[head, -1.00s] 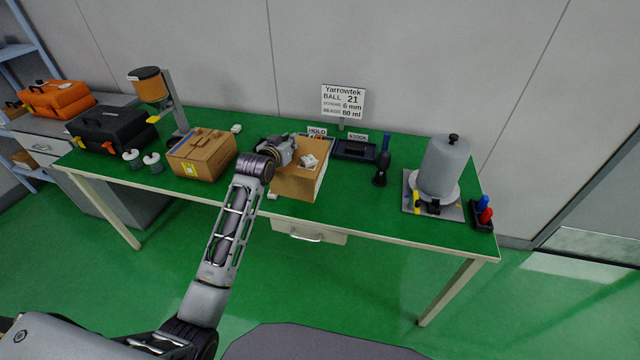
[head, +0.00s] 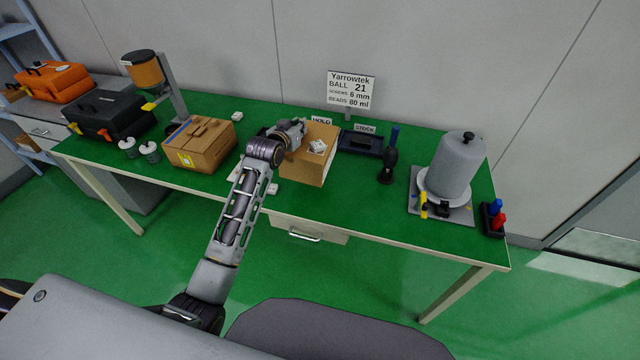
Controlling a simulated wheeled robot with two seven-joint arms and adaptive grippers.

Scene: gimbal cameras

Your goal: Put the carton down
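A brown carton (head: 309,170) with a white label on its top is at the middle of the green table, in front of the small signs. My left gripper (head: 291,133) is at its upper left edge. The fingertips are partly hidden against the carton, so their grip is unclear. The carton looks about level; whether its underside touches the tabletop is hard to tell. A second brown carton (head: 199,146) with a yellow label stands further left on the table. My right gripper is not in view.
A dark STOCK tray (head: 361,144) and a dark bulb-shaped tool (head: 387,166) are right of the carton. A grey cylinder device (head: 453,165) stands further right. A black toolbox (head: 108,113) is at far left. Bare green tabletop (head: 345,203) lies in front.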

